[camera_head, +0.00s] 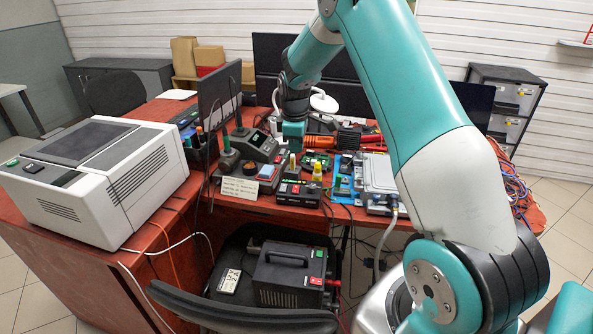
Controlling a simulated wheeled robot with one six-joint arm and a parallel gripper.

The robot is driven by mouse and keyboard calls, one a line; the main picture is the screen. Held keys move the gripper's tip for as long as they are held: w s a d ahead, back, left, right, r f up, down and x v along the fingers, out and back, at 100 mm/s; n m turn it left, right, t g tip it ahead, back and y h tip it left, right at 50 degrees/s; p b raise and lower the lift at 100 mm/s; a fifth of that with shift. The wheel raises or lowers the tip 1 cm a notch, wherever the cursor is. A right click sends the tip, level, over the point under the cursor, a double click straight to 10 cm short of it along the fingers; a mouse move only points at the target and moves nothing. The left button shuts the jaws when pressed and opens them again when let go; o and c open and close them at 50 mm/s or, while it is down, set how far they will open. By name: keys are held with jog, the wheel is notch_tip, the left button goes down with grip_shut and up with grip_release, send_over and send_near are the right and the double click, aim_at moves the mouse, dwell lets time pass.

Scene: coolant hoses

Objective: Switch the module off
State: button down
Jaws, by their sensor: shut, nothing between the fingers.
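My gripper (292,146) is teal and hangs over the red workbench (245,208), pointing down. It is shut and empty, and its fingertips are small and hard to make out. Below it on the bench is a black box (299,192) with green and red parts on it. To the right is a light grey box (378,172) with connectors at its front and a grey hose (387,235) running down from it. I cannot tell for certain which of these is the module, and no switch state is readable.
A white printer-like machine (90,180) stands at the left. Soldering gear (254,145) and a dark monitor (218,100) stand left of my gripper. Cables (515,190) crowd the right end.

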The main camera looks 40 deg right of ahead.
aim_at(297, 186)
jog(key=shift+f, duration=0.1)
jog(key=f+p, duration=0.1)
jog(key=f, duration=0.3)
jog(key=d+f, duration=0.1)
jog(key=f, duration=0.4)
jog(key=w+f+p, duration=0.1)
jog(key=f, duration=0.3)
jog(key=shift+d+f+p, duration=0.15)
jog(key=shift+f+p, duration=0.2)
jog(key=shift+f, duration=0.05)
